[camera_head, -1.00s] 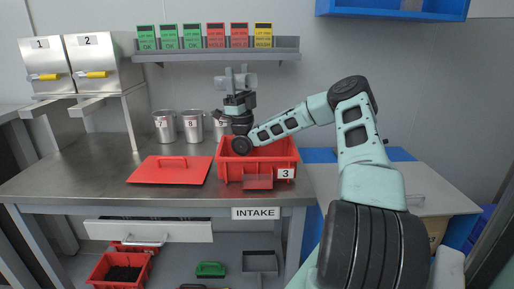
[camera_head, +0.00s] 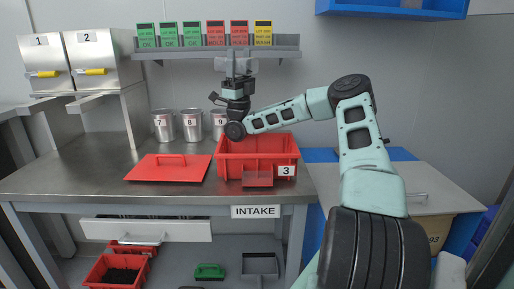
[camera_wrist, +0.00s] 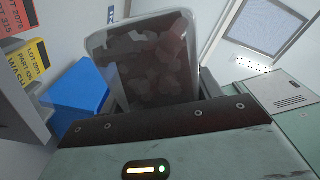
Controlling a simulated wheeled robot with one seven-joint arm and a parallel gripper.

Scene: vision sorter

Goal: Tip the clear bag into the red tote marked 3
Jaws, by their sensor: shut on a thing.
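My gripper (camera_head: 237,66) points upward above the back left of the red tote marked 3 (camera_head: 230,170), in front of the card shelf. It is shut on the clear bag (camera_wrist: 150,62), which fills the middle of the wrist view. The bag is see-through and holds dark reddish-brown pieces. In the head view the bag is too small to make out clearly against the grey gripper. The tote stands open on the bench with its number label (camera_head: 286,170) at the front right. My arm hides part of its back rim, and its floor is hidden.
A red lid (camera_head: 167,168) lies on the bench left of the tote. Metal canisters, including 7 (camera_head: 163,126) and 8 (camera_head: 192,126), stand behind it. The shelf (camera_head: 215,54) with coloured cards runs behind my gripper. Dispensers 1 and 2 stand at far left.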

